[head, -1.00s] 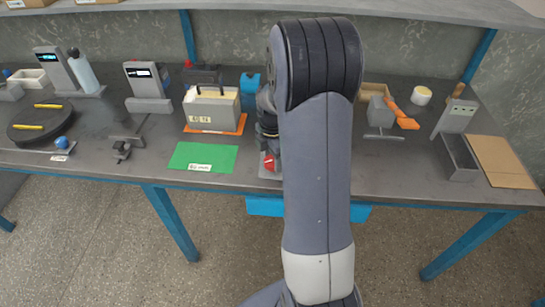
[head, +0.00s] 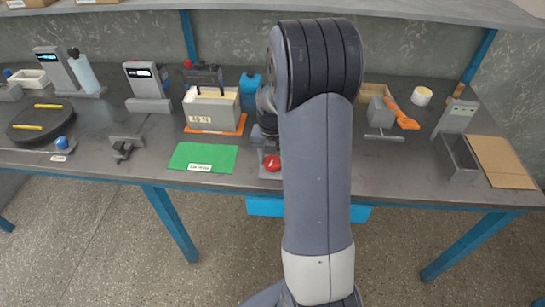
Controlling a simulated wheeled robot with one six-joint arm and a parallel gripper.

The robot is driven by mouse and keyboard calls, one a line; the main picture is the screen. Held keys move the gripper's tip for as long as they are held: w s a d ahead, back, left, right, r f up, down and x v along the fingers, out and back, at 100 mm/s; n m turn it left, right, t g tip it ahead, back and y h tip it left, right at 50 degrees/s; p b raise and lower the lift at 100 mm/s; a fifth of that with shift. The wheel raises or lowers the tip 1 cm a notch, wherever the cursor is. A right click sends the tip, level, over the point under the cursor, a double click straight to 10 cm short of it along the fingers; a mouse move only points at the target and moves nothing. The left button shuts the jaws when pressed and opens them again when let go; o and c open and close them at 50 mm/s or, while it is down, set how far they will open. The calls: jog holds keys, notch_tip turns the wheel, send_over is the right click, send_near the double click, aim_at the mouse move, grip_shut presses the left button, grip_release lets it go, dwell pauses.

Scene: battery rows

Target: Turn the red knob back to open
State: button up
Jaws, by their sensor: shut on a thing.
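The red knob (head: 272,162) sits on a small grey fixture at the front edge of the bench, just right of the green mat. My arm hides its right side. My gripper (head: 268,149) points down at the knob from above and is shut on it. Its fingers are mostly hidden behind my forearm, so the exact grip and the knob's angle are hard to see.
The green mat (head: 203,158) lies left of the knob. Behind it a grey bin (head: 211,112) stands on an orange mat, with a blue bottle (head: 250,88) close to my wrist. An orange-handled tool (head: 403,113) lies to the right of my arm.

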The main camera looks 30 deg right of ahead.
aim_at(273, 160)
jog(key=shift+n, duration=0.6)
jog(key=o, duration=1)
notch_tip(273, 160, up, 11)
jog(key=shift+f, duration=0.1)
